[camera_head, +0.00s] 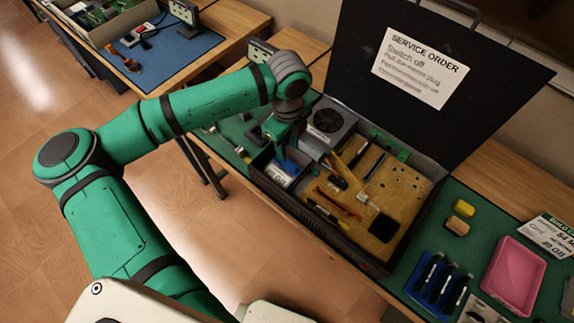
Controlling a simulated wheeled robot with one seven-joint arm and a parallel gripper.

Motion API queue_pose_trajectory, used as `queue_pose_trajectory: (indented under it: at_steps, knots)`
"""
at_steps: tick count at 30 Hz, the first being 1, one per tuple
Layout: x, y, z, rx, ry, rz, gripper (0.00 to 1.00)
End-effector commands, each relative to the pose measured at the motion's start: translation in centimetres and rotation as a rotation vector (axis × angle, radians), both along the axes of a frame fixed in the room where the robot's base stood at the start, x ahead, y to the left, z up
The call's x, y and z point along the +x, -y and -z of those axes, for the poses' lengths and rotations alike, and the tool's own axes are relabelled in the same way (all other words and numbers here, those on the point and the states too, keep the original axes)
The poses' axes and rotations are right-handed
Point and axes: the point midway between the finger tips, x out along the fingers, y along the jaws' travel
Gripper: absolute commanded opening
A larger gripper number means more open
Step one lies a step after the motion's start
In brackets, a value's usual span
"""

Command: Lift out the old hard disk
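An open black computer case (345,240) stands on the green-topped bench, its lid raised at the back. In a bay at its left front lies a boxy drive with a white label (279,176), partly readable as "GB"; it looks like the hard disk. My gripper (281,152) points down at this drive from above, at its back edge. The fingers are small and partly hidden, so I cannot tell whether they are open, shut or touching the drive.
The case also holds a fan unit (328,121), a yellow-brown board (400,195) and red cables (338,204). To the right are a blue tray (440,283) with dark tools, a pink tray (515,276) and small yellow blocks (464,208). The raised lid (480,125) blocks the back.

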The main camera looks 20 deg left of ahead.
Motion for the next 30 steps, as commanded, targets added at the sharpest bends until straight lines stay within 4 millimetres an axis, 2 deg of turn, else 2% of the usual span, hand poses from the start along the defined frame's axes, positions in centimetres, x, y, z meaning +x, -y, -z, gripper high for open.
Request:
queue_pose_trajectory:
  at_steps: [5, 13, 23, 27, 30]
  knots:
    - [-0.1, 0.0, 1.2, -0.001, -0.001, 0.0, 0.33]
    - [-0.3, 0.0, 4.8, -0.001, 0.0, -0.002, 0.33]
    - [-0.2, 0.0, 5.5, -0.002, 0.002, -0.002, 0.33]
    - [-0.2, 0.0, 5.4, -0.002, 0.002, -0.002, 0.02]
    - [-0.2, 0.0, 5.4, -0.001, 0.001, -0.002, 0.0]
